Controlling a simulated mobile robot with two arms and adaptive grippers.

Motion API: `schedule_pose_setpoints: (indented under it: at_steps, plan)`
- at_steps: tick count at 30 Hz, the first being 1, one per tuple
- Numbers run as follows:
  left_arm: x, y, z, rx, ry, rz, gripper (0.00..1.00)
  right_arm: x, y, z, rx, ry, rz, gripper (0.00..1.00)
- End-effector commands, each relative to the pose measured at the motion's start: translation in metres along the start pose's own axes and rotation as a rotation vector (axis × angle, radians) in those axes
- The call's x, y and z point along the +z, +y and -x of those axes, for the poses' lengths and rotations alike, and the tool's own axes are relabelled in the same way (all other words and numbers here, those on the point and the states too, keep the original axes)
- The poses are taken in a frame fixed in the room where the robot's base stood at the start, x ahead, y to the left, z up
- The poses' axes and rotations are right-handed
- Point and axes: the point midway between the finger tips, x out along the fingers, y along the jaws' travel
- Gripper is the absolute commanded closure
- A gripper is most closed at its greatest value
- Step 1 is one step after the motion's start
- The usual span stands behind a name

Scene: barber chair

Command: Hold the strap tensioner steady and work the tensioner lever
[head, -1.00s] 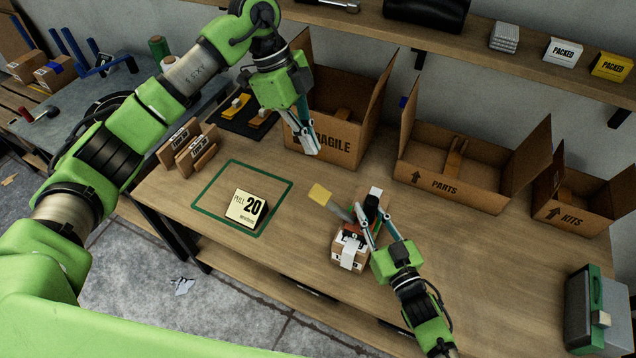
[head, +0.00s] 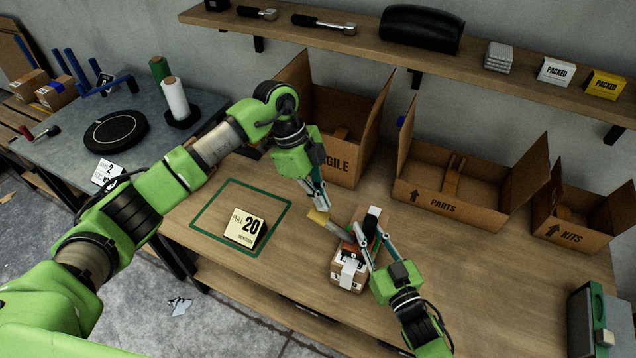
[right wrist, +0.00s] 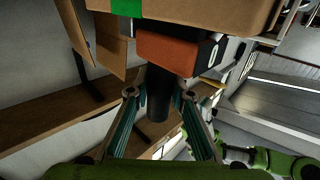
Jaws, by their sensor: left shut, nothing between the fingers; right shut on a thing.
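The strap tensioner (right wrist: 172,55) has an orange-red body and a dark cylindrical handle (right wrist: 157,98). In the head view it sits at a small strapped carton (head: 346,275) and is partly hidden by my right gripper (head: 365,238). My right gripper, also in the right wrist view (right wrist: 163,98), is shut on the dark handle. The tensioner lever, a grey bar with a yellow end (head: 317,216), sticks out to the upper left. My left gripper (head: 322,205) is shut and empty, its tips right by the yellow end. I cannot tell whether they touch it.
A sign reading PULL 20 (head: 243,228) stands inside a green outlined square (head: 205,232) on the bench. Open cartons marked FRAGILE (head: 350,130), PARTS (head: 445,208) and KITS (head: 572,237) line the back. A green and grey case (head: 590,320) is at the right edge.

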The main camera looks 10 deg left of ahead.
Motion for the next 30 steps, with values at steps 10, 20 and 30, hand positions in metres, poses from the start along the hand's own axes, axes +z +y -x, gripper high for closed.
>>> schedule_pose_setpoints:
  at_steps: [10,20,30]
  plan:
    - [0.017,0.0,-0.017,0.0,0.0,-0.001,1.0,0.0,0.001,0.0,0.001,0.0,0.0,1.0]
    - [0.018,0.0,-0.017,0.0,0.004,0.0,1.0,0.0,0.001,0.0,0.001,0.0,0.0,1.0]
    - [0.026,0.001,-0.021,0.005,0.068,0.001,1.0,0.0,0.001,0.0,0.001,0.0,0.0,1.0]
